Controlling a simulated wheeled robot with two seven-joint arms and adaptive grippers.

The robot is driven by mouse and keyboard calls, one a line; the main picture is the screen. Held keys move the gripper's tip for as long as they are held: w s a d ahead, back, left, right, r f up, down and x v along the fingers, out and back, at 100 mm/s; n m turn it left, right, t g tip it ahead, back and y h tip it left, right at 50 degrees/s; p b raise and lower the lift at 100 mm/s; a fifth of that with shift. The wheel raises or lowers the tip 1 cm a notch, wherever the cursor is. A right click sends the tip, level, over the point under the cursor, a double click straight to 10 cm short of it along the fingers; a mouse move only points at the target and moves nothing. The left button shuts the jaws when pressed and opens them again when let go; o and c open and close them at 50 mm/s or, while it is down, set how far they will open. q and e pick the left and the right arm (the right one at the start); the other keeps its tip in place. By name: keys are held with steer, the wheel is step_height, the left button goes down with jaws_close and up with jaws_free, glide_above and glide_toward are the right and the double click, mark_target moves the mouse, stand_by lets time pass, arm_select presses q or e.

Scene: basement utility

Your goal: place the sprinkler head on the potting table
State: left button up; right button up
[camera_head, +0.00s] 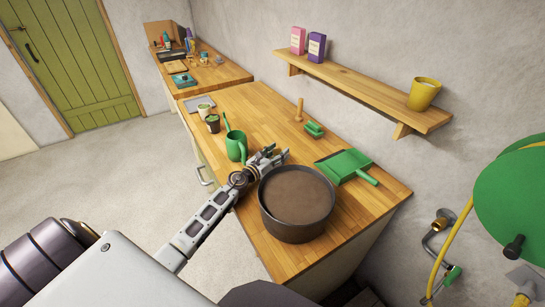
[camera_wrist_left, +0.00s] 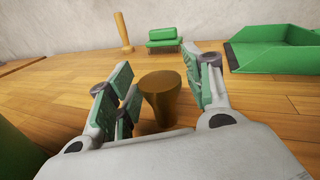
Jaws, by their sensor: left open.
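A brass-brown flared piece, which looks like the sprinkler head (camera_wrist_left: 160,97), stands on the wooden worktop in the left wrist view, wider at the top than below. My left gripper (camera_head: 272,157) is open over the worktop of the table (camera_head: 258,108), between the green watering can and the large round pot. In the left wrist view its fingers (camera_wrist_left: 164,70) are on either side of the brass piece, with a gap at least on the right. I cannot make out the piece in the head view; the gripper appears to hide it. My right gripper is not in view.
A large dark pot (camera_head: 297,203) stands right of the gripper, and a green watering can (camera_head: 236,146) left. A wall shelf (camera_head: 355,85) holds boxes and a yellow pot.

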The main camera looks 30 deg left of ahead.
arm_select(q)
steer(key=shift+r, duration=0.2)
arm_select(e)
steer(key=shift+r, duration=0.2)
arm_select(q)
steer(key=shift+r+p, duration=0.5)
steer(key=shift+p, duration=0.15)
steer(key=shift+s+a+f, duration=0.15)
steer(key=shift+s, duration=0.5)
steer(key=shift+s+a+b, duration=0.25)
steer(key=shift+s, duration=0.9)
steer(key=shift+s+a+b, duration=0.2)
steer(key=shift+s, duration=0.95)
steer(key=shift+s+a+b, duration=0.25)
steer(key=shift+s+b, duration=0.05)
steer(key=shift+s, duration=0.95)
steer(key=shift+s+a+b, duration=0.25)
steer(key=shift+s+b, duration=0.05)
steer(key=shift+s, duration=0.95)
steer(key=shift+s+a, duration=0.1)
steer(key=shift+s, duration=0.35)
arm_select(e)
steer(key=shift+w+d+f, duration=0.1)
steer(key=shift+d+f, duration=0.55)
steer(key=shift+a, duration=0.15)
